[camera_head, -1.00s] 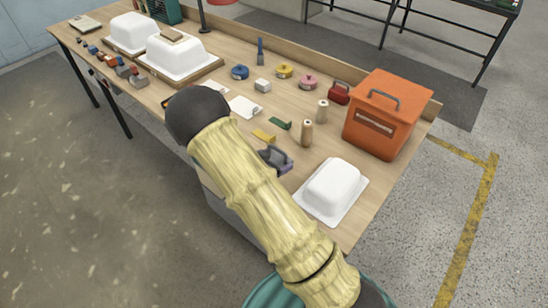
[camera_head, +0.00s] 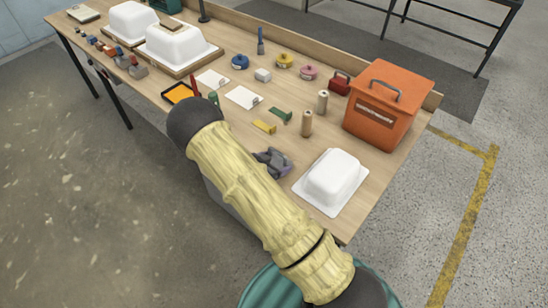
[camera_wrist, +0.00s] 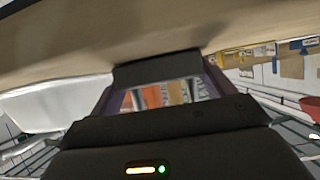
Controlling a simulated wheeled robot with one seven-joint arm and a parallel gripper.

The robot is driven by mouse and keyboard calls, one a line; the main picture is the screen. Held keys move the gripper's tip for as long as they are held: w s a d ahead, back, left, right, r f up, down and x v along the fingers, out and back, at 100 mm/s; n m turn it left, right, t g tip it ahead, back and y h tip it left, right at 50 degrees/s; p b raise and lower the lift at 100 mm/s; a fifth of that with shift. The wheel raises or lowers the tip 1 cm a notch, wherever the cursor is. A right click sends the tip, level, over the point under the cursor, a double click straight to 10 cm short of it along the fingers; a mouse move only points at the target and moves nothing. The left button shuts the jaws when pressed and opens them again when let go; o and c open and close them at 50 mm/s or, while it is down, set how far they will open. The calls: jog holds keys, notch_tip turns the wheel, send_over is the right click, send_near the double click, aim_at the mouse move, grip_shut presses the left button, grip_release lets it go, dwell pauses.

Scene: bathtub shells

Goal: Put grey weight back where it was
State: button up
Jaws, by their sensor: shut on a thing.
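My gripper (camera_head: 274,161) shows in the head view as a small grey and purple shape beside my arm, just left of the nearest white shell. In the wrist view its purple fingers (camera_wrist: 160,82) close on a dark grey block, which I take to be the grey weight (camera_wrist: 157,68). The weight cannot be told apart clearly from the gripper in the head view. A row of small red, blue and grey pieces (camera_head: 121,61) stands along the table's left front edge.
The nearest white shell (camera_head: 331,182) and an orange box (camera_head: 388,106) stand at the right of the wooden table (camera_head: 345,137). Bottles (camera_head: 306,123), a green piece (camera_head: 281,114) and a yellow piece (camera_head: 264,127) lie near my gripper. White shells (camera_head: 180,46) stand far left.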

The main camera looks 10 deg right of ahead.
dwell(0.3)
jog(key=o, duration=1.9)
jog(key=shift+d, duration=0.1)
jog(key=b+v, duration=0.1)
jog(key=v, duration=1.1)
